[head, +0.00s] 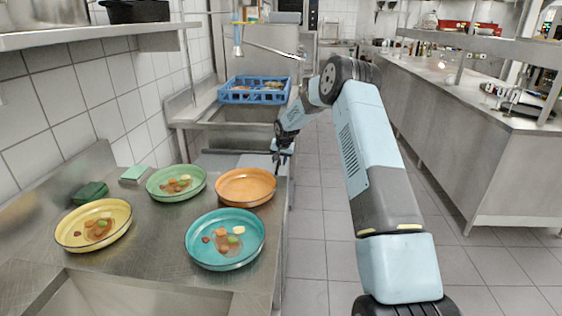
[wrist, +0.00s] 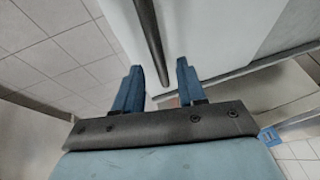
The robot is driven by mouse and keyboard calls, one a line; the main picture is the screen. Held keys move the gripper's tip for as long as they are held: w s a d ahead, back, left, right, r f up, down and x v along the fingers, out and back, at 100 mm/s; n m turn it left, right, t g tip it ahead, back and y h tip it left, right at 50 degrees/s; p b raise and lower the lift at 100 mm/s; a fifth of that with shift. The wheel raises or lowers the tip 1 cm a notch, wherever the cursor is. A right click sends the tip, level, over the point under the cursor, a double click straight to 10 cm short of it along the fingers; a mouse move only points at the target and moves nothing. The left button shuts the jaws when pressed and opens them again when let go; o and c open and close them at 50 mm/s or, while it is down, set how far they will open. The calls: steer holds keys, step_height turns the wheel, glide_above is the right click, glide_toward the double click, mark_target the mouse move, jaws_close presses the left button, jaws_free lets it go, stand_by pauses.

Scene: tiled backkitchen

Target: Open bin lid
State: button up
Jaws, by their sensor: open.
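A flat pale grey panel, likely the bin lid (head: 254,161), shows just past the far edge of the steel counter in the head view. In the wrist view a pale panel (wrist: 215,35) fills the upper right, with a dark bar (wrist: 149,38) along its left part that looks like a handle. My gripper (wrist: 158,72) is open, its two blue fingers apart. The bar's near end lies just beyond the fingertips, in line with the gap between them. In the head view my gripper (head: 280,158) is small, at the panel's right side. Most of the bin is hidden by the counter.
The steel counter (head: 160,237) holds yellow (head: 75,243), green (head: 165,194), orange (head: 228,198) and teal (head: 199,254) plates, most with food scraps. A blue crate (head: 241,97) stands by the sink beyond. The tiled aisle (head: 318,205) is clear; a long counter (head: 440,125) borders it on the right.

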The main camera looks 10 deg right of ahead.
steer(key=shift+w+f, duration=0.2)
steer(key=shift+f, duration=0.2)
jaws_close()
stand_by(0.4)
